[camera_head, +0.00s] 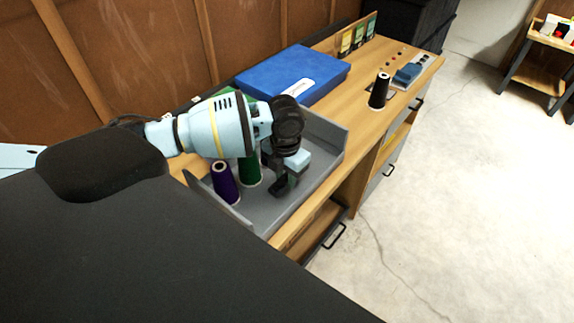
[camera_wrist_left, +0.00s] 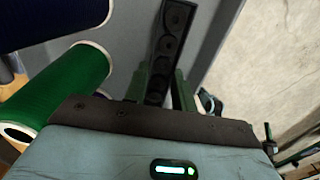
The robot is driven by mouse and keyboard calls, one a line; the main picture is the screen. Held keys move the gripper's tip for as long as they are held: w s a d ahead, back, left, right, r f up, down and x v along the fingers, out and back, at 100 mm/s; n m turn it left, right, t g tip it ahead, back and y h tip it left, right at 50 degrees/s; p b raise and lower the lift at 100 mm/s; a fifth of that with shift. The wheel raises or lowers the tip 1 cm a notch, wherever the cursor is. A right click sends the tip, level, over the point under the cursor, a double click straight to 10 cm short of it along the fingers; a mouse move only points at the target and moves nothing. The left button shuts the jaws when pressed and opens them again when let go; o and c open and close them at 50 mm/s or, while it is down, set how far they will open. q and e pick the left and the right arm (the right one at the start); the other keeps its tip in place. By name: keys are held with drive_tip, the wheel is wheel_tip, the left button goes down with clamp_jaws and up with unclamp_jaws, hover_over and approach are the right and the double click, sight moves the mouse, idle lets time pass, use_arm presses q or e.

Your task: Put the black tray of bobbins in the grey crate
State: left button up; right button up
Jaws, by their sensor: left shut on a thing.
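The grey crate (camera_head: 258,208) is a shallow open box on the wooden bench, and its grey surface shows in the left wrist view (camera_wrist_left: 125,25). My left gripper (camera_head: 284,186) reaches down inside it. In the left wrist view my left gripper (camera_wrist_left: 162,88) is shut on the black tray of bobbins (camera_wrist_left: 174,42), a narrow black strip with a row of round dark bobbins. The tray is inside the crate's outline. I cannot tell whether it touches the crate floor. In the head view the gripper mostly hides it. My right gripper is not in view.
A purple spool (camera_head: 225,183) and a green spool (camera_head: 249,170) stand in the crate, left of the gripper. A blue case (camera_head: 290,75) lies behind the crate. A black spool (camera_head: 379,91) stands farther right on the bench. An open drawer (camera_head: 318,240) is below.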

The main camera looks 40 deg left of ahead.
use_arm(q)
drive_tip(key=shift+f, duration=0.3)
drive_tip(key=o, duration=1)
drive_tip(key=shift+r, duration=3.95)
